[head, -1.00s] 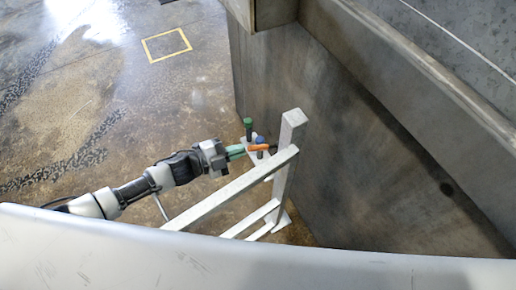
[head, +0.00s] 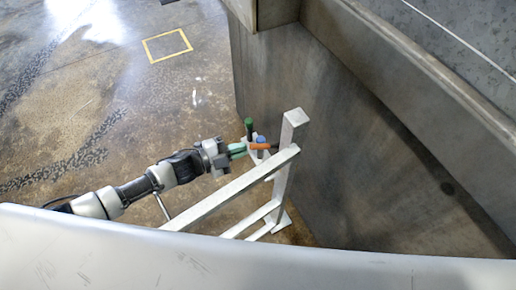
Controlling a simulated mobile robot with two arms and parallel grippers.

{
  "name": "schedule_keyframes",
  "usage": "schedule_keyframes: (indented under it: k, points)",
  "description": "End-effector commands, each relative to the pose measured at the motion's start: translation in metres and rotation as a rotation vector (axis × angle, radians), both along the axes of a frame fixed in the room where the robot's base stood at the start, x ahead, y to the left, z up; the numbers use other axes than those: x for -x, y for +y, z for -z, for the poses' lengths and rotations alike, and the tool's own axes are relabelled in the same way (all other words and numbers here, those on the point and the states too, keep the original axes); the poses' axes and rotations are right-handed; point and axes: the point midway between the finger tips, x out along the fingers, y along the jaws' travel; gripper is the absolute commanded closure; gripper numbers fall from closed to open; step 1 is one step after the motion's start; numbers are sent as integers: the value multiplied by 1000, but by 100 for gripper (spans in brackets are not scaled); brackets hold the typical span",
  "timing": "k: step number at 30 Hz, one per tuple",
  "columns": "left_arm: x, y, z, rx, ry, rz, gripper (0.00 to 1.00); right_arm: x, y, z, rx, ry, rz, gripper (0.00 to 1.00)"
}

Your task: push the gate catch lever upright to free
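The pale metal gate (head: 232,190) slopes up to an upright post (head: 292,130) beside the dark wall. The gate catch lever (head: 262,146), with an orange grip, lies roughly level in the picture, sticking out left from near the post. My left gripper (head: 240,151), with green fingers, is at the lever's left end. I cannot tell whether it touches the lever or whether its fingers are open or shut. A green knob (head: 248,124) and a blue knob (head: 261,140) stand close behind the lever. My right gripper is not in view.
A dark metal wall (head: 340,150) rises just right of the post. A broad pale rim (head: 250,262) crosses the foreground. The concrete floor at left is open, with a yellow square outline (head: 167,45).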

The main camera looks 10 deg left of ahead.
Motion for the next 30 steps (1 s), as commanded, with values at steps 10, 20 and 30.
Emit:
schedule_keyframes:
  k: [10, 20, 30]
  points:
    - [2, 8, -3, -4, 4, -3, 100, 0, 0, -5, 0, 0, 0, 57]
    - [6, 22, -8, -3, 4, -2, 100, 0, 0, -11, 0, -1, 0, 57]
    - [22, 49, -12, -3, 4, -2, 100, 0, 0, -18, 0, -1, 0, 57]
